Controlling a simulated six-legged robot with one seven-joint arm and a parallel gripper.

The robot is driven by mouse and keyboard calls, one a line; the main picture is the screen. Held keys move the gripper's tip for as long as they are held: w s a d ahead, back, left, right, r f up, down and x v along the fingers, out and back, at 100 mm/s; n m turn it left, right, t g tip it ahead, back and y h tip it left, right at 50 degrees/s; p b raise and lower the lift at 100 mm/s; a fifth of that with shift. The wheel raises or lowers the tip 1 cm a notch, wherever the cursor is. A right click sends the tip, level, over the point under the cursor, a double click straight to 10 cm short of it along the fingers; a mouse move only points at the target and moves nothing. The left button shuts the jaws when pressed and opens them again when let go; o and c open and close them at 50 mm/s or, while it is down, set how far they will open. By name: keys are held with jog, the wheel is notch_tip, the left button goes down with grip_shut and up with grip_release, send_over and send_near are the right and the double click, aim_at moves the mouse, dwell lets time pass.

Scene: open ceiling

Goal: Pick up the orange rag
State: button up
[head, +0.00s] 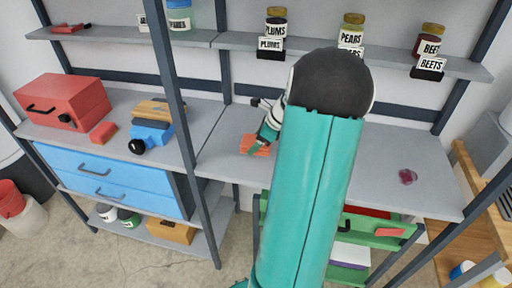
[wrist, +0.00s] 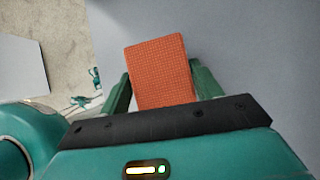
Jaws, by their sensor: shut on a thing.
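The orange rag (wrist: 160,68) is a flat, textured rectangle between the two green fingers of my gripper (wrist: 160,92) in the wrist view. My gripper is shut on it. In the head view the orange rag (head: 256,147) shows at the left part of the grey worktop, with my gripper (head: 262,143) at it. My teal arm hides part of the worktop in the head view. I cannot tell whether the rag still touches the worktop.
A red toolbox (head: 62,100), a small red block (head: 103,132) and a blue vise (head: 152,133) stand on the left bench. A dark post (head: 178,110) rises left of my gripper. Labelled jars line the upper shelf (head: 400,58). A purple item (head: 407,176) lies at right.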

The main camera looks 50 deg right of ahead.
jog(key=s+a+r, duration=0.2)
jog(key=s+r, duration=0.2)
jog(key=s, duration=0.2)
jog(key=s+a+r, duration=0.3)
jog(key=s+r, duration=0.2)
jog(key=s, duration=0.1)
jog(key=shift+s+a+r, duration=0.25)
jog(key=shift+s, duration=0.1)
jog(key=shift+o, duration=1.3)
jog(key=shift+c, duration=0.8)
